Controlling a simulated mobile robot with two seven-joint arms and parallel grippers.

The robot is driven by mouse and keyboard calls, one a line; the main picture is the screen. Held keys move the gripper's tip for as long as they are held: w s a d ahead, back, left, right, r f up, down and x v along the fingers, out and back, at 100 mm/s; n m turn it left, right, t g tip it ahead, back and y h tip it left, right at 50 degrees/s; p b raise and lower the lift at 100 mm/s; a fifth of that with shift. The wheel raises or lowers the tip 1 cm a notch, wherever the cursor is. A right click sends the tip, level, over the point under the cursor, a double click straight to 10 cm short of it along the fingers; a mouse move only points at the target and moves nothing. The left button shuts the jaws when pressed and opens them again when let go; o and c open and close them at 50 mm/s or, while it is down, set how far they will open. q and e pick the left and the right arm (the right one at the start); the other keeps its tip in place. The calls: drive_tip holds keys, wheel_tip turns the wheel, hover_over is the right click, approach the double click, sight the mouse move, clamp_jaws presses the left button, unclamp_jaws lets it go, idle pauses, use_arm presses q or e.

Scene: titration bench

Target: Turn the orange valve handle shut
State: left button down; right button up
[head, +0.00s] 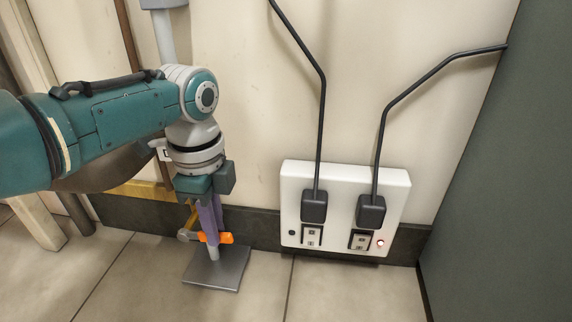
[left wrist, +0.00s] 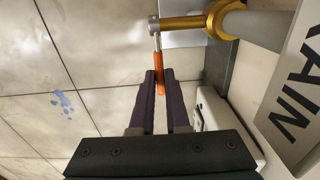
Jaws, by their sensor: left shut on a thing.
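The orange valve handle (head: 226,238) is low near the wall, above a grey metal base plate (head: 216,272). In the left wrist view the handle (left wrist: 159,72) joins a metal stem beside a brass fitting (left wrist: 184,27) on a grey pipe (left wrist: 255,28). My left gripper (head: 212,232) points down at the handle. Its purple fingers (left wrist: 160,78) are shut on the orange handle near its end. The part of the handle between the fingers is partly hidden. My right gripper is in neither view.
A white socket box (head: 345,178) with two black plugs and cables stands at the wall to the right, with a lit red light. A sign (left wrist: 296,85) reading "AIN" is at the right in the wrist view. Blue marks (left wrist: 63,102) lie on the tiled floor. The front floor is clear.

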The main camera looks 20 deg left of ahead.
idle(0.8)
use_arm(q)
drive_tip(key=shift+d+f+y, duration=0.1)
drive_tip(key=shift+f+y, duration=0.25)
drive_tip(key=shift+y, duration=0.15)
drive_tip(key=shift+d+f+y, duration=0.1)
drive_tip(key=shift+d+y, duration=0.05)
drive_tip(key=shift+y, duration=0.15)
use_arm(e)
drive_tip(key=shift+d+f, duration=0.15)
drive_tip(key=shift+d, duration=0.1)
use_arm(q)
drive_tip(key=c, duration=0.9)
unclamp_jaws()
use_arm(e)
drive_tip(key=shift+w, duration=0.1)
use_arm(q)
wheel_tip(320, 180, up, 10)
drive_tip(key=d+p, duration=0.1)
drive_tip(key=p, duration=0.8)
drive_tip(key=shift+w, duration=0.2)
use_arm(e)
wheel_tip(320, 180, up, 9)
